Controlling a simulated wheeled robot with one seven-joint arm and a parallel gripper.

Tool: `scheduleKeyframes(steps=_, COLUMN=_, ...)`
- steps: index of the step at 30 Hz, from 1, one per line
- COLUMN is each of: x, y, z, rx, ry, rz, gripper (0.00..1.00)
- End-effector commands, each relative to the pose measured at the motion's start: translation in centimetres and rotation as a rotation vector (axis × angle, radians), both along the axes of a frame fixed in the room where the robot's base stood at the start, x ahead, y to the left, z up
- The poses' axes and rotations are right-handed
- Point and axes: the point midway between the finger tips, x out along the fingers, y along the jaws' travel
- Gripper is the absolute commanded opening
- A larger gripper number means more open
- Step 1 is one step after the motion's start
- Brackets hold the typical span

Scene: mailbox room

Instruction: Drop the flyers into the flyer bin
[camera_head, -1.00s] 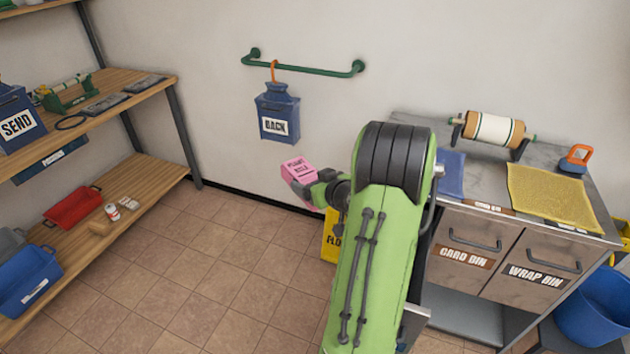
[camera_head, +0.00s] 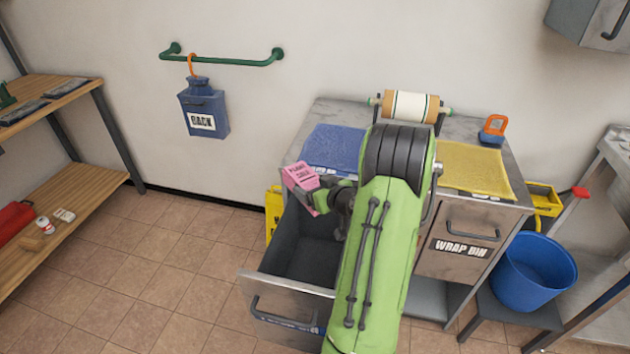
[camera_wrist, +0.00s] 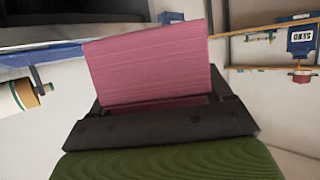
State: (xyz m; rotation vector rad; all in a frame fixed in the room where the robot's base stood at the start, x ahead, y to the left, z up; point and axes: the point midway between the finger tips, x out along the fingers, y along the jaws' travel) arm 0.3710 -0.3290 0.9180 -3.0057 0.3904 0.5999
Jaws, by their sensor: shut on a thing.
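A pink stack of flyers (camera_head: 300,181), printed with dark lettering, is held up in my gripper (camera_head: 325,190). In the wrist view the pink flyers (camera_wrist: 152,68) rise from between the dark jaws (camera_wrist: 160,112), which are shut on them. An open grey drawer (camera_head: 300,255) stands out from the left side of the metal cabinet. The gripper and flyers are above its back part. The label on the drawer front is too small to read, and my arm hides the drawer's right side.
The cabinet top holds a blue mat (camera_head: 340,146), a yellow mat (camera_head: 470,172), a paper roll (camera_head: 410,106) and an orange-handled tool (camera_head: 493,129). A closed WRAP BIN drawer (camera_head: 462,243) is at right. A blue bucket (camera_head: 535,272) stands beyond. A blue BACK box (camera_head: 203,108) hangs from a green rail.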

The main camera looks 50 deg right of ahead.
Motion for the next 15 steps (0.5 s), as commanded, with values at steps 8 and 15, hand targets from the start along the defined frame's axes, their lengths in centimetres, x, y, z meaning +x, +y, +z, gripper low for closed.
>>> scheduleKeyframes(steps=8, x=0.04, y=0.0, z=-1.52, rx=-0.002, ry=-0.003, rz=0.0, gripper=0.31)
scheduleKeyframes(steps=15, x=0.04, y=0.0, z=-1.46, rx=-0.002, ry=-0.003, rz=0.0, gripper=0.91)
